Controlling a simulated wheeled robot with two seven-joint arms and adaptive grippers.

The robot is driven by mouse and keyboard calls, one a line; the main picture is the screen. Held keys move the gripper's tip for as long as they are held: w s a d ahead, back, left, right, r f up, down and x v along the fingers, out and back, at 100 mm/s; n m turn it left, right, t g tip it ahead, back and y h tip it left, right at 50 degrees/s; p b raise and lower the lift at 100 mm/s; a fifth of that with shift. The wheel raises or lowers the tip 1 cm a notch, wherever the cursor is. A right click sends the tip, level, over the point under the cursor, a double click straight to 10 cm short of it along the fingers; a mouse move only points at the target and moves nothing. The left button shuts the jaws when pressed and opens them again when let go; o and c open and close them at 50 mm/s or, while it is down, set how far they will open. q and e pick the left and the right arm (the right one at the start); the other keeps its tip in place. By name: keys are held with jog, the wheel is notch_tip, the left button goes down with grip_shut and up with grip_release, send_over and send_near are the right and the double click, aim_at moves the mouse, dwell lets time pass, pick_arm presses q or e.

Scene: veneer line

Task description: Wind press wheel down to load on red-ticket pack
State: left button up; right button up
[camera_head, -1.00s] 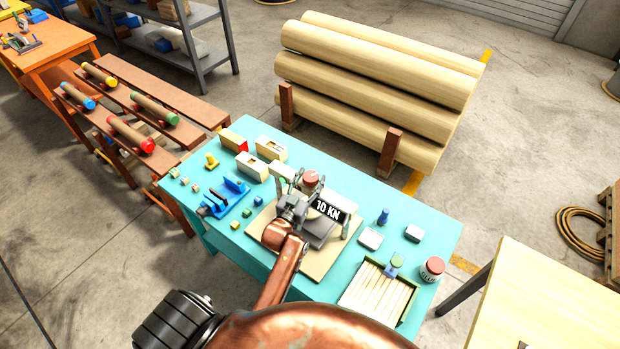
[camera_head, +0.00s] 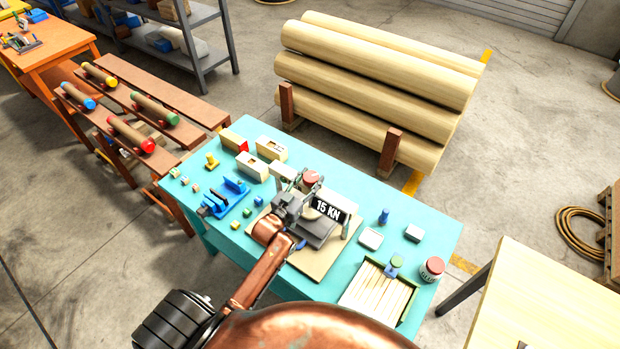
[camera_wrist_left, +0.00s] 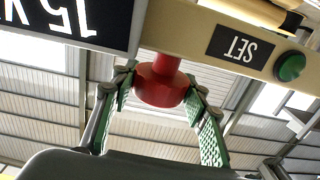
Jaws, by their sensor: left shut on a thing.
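The press (camera_head: 344,221) stands on a tan board (camera_head: 318,268) on the turquoise table. Its red wheel (camera_head: 311,177) is on top, and its display (camera_head: 328,209) reads 15 KN. My left gripper (camera_head: 304,184) is shut on the wheel. In the left wrist view the green-padded fingers (camera_wrist_left: 166,100) lie on either side of the red wheel (camera_wrist_left: 160,86). A SET label (camera_wrist_left: 240,48) and a green button (camera_wrist_left: 292,66) sit beside it. A grey plate (camera_head: 320,232) shows under the press; I cannot tell if a red-ticket pack lies beneath. My right gripper is not in view.
Pale blocks (camera_head: 252,166), one with a red end, stand behind left of the press. A blue fixture (camera_head: 226,196) is at left. A tray of strips (camera_head: 407,312) and a red-lidded jar (camera_head: 432,269) are at front right. Logs (camera_head: 375,95) lie behind the table.

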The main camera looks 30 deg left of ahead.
pick_arm(q)
jog(key=shift+r+m+h, duration=0.1)
jog(key=shift+m+h, duration=0.2)
jog(key=shift+h, duration=0.2)
jog(key=o, duration=1.2)
jog(key=s+a, duration=0.1)
jog(key=s, duration=1.1)
